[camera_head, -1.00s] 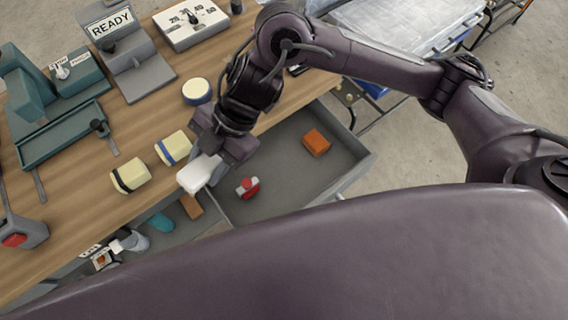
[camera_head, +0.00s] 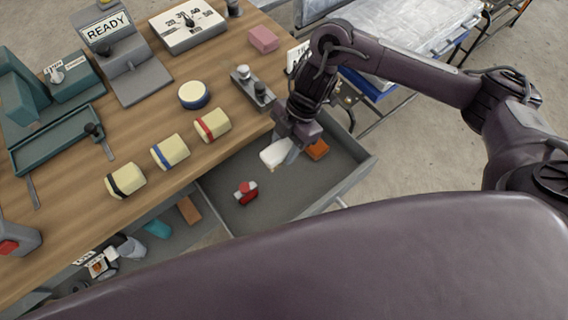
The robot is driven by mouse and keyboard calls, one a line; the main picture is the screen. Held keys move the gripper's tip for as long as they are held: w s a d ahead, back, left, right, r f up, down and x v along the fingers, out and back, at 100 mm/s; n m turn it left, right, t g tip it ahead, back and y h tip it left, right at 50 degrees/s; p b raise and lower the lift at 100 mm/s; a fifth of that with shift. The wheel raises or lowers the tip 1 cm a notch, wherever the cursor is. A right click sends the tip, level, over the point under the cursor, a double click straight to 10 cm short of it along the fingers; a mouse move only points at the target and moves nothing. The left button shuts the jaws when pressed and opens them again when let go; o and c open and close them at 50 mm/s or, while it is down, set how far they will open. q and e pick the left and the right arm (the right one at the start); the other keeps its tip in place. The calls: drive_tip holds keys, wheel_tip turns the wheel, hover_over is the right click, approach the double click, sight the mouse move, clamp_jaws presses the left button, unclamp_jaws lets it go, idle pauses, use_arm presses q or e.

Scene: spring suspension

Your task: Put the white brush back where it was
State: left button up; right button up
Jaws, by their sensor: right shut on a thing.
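The white brush (camera_head: 275,153) is held in my right gripper (camera_head: 291,146), which is shut on it. The brush hangs over the open grey drawer (camera_head: 236,214), in its upper middle part; I cannot tell how high above the floor it is. An orange block (camera_head: 317,149) lies in the drawer just right of the gripper. A red object with a grey part (camera_head: 246,192) lies in the drawer, lower left of the brush.
On the wooden table (camera_head: 125,205) are rollers with black (camera_head: 125,181), blue (camera_head: 170,152) and red (camera_head: 212,125) bands, a round tin (camera_head: 194,95), a grey fixture (camera_head: 252,88) and a pink block (camera_head: 263,39). Below left, a lower compartment holds a brown block (camera_head: 189,210) and teal piece (camera_head: 157,229).

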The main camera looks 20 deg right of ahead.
wheel_tip(320, 180, down, 9)
idle(0.4)
drive_tip(key=o, duration=0.9)
drive_tip(key=shift+r, duration=0.1)
drive_tip(key=v, duration=1.2)
